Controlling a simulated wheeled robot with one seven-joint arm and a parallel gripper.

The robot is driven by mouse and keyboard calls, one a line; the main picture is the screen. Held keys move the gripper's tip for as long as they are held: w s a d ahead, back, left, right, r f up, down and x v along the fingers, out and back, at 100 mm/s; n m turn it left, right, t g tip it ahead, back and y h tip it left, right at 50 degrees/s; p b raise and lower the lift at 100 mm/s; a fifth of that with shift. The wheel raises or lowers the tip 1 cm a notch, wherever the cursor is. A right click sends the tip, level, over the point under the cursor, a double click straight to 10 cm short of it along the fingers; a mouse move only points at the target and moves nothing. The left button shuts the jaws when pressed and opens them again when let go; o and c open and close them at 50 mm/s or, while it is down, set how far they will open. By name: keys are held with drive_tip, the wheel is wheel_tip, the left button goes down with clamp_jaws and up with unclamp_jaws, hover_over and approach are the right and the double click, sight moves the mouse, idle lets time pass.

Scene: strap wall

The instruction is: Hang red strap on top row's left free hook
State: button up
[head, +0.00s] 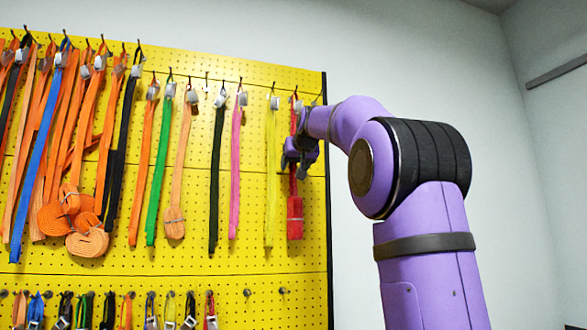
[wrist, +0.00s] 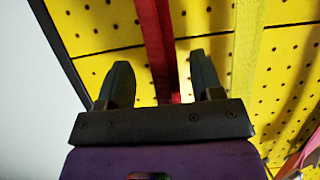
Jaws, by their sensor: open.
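The red strap (head: 295,215) hangs on the top row near the yellow board's right edge, with its folded bundle at the bottom. Its buckle is up by the hook. My gripper (head: 300,160) is at the strap's middle and hides part of it. In the wrist view the red strap (wrist: 153,35) runs between the two open fingers of my gripper (wrist: 160,75), with a gap on each side. A top-row hook (head: 206,78) between the peach and black straps looks free. Another hook tip (head: 318,97) shows at the board's right edge, partly by my arm.
A yellow strap (head: 270,180) hangs close left of the red one; it also shows beside the right finger in the wrist view (wrist: 246,60). Pink (head: 235,170), black, peach and green straps hang farther left. Short straps and bare hooks (head: 247,292) line a lower row.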

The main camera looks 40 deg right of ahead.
drive_tip(key=v, duration=0.9)
drive_tip(key=shift+s, duration=0.1)
drive_tip(key=s+a+f+n+g+y, duration=0.15)
drive_tip(key=s+a+f, duration=0.25)
drive_tip(key=a+f, duration=0.55)
drive_tip(key=s+a+f+n+g+y, duration=0.15)
drive_tip(key=s+a+f+y, duration=0.35)
drive_tip(key=f, duration=0.8)
drive_tip(key=s+a+f+g, duration=0.1)
drive_tip(key=s+a+f, duration=0.2)
drive_tip(key=s+f, duration=0.2)
drive_tip(key=s+a+f+n+g, duration=0.1)
drive_tip(key=s+a+f, duration=0.3)
drive_tip(key=f, duration=0.7)
drive_tip(key=s+a+f+n+g, duration=0.1)
drive_tip(key=s+a+f, duration=0.2)
drive_tip(key=f, duration=0.6)
drive_tip(key=s, duration=0.2)
drive_tip(key=shift+s+a+g+h, duration=0.3)
drive_tip(key=shift+a+g+h, duration=0.05)
drive_tip(key=shift+a+g, duration=0.05)
